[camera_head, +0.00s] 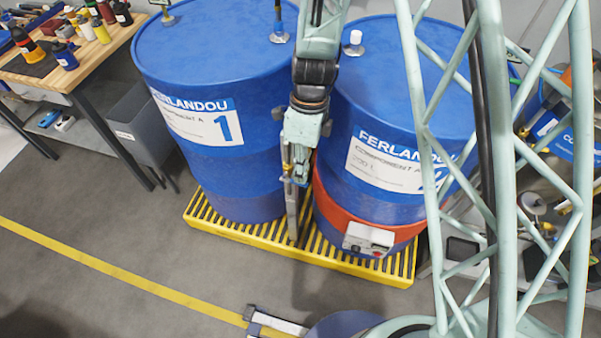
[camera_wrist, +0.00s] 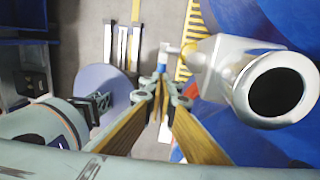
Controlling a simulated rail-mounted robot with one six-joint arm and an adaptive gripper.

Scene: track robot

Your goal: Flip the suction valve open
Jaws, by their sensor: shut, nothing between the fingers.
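In the wrist view a shiny metal pipe end (camera_wrist: 275,88) with a dark round opening fills the right side. A pale metal body with a small lever-like piece (camera_wrist: 186,58) joins its left side; I take this for the suction valve, but its setting is unclear. My gripper (camera_wrist: 163,80) has its fingertips together and empty, just left of that piece; whether they touch it I cannot tell. In the head view my gripper (camera_head: 293,178) hangs in front of the gap between two blue drums, and the valve cannot be made out there.
The left drum (camera_head: 205,150) and the right drum (camera_head: 395,130) stand on a yellow grated pallet (camera_head: 345,262). The right drum wears an orange band (camera_head: 335,212) with a white control box (camera_head: 368,239). A workbench (camera_head: 95,60) stands at left. The floor in front is mostly clear.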

